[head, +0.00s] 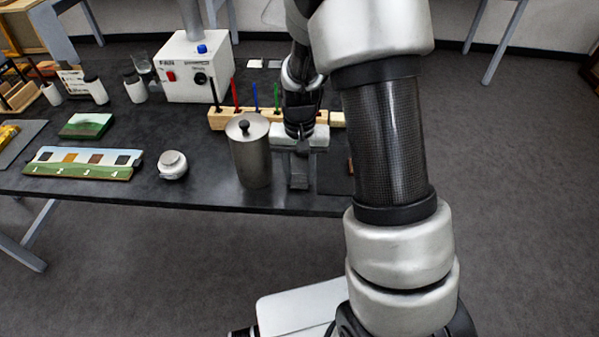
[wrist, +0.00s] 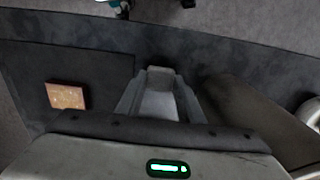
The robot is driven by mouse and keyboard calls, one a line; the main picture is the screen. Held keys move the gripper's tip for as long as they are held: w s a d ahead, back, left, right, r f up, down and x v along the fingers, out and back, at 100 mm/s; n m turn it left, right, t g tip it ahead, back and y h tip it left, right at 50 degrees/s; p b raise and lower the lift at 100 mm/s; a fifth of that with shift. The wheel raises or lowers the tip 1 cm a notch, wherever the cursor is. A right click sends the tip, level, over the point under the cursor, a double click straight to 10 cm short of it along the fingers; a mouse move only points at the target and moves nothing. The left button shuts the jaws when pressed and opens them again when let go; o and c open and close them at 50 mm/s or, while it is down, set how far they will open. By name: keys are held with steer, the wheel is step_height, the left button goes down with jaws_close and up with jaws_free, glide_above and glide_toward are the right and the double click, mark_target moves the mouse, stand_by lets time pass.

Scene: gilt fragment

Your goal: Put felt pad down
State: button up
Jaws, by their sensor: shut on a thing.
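My gripper (head: 299,172) points down over the right part of the dark table, just right of a metal canister. In the wrist view, my gripper (wrist: 160,98) is shut on a small grey piece, which I take to be the felt pad (wrist: 161,76). Its edges are hard to tell from the fingers. In the head view the fingers and wrist mostly hide the pad. I cannot tell whether the pad touches the table.
The lidded canister (head: 252,160) stands close beside my gripper. A dark mat (wrist: 95,75) bears a small gilt fragment (wrist: 66,96). A wooden rack (head: 228,119) with coloured tools stands behind.

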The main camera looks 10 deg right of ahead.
mark_target(300, 178)
steer(key=o, duration=1)
steer(key=shift+c, duration=0.2)
steer(key=s+r+n+t+p, duration=0.1)
steer(key=s+r, duration=0.2)
steer(key=r, duration=0.8)
steer(key=s+r+t+p, duration=0.1)
steer(key=s+r, duration=0.2)
steer(key=r, duration=0.8)
steer(key=s+r+n+t, duration=0.2)
steer(key=s+r, duration=0.3)
steer(key=s, duration=0.7)
steer(key=shift+s+r+n+t, duration=0.15)
steer(key=shift+r+n+t, duration=0.2)
steer(key=shift+t, duration=0.45)
step_height(300, 178, up, 7)
steer(key=p, duration=0.7)
